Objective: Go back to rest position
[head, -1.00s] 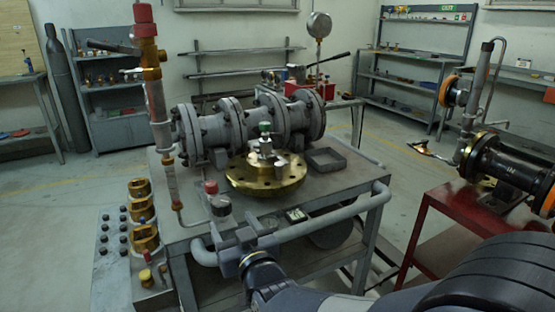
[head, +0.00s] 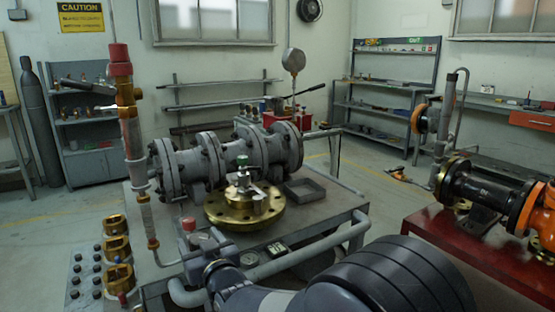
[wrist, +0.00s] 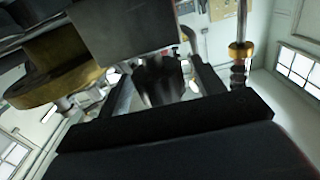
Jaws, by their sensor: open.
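My gripper (head: 206,246) is at the front edge of the steel work table, low in the head view. It is close to a red-capped fitting (head: 188,224); I cannot tell whether they touch. In the wrist view my gripper (wrist: 163,80) shows its two dark fingers apart, with nothing clearly held between them. A grey flanged gate valve (head: 235,152) lies on the table. A brass disc (wrist: 50,78) shows at the left of the wrist view.
A tall red-topped pipe (head: 134,165) stands at the table's left. A small open grey tray (head: 318,195) sits on the table's right. A red bench (head: 440,240) with black and orange piping stands at the right. Shelves line the back wall. Open floor lies between.

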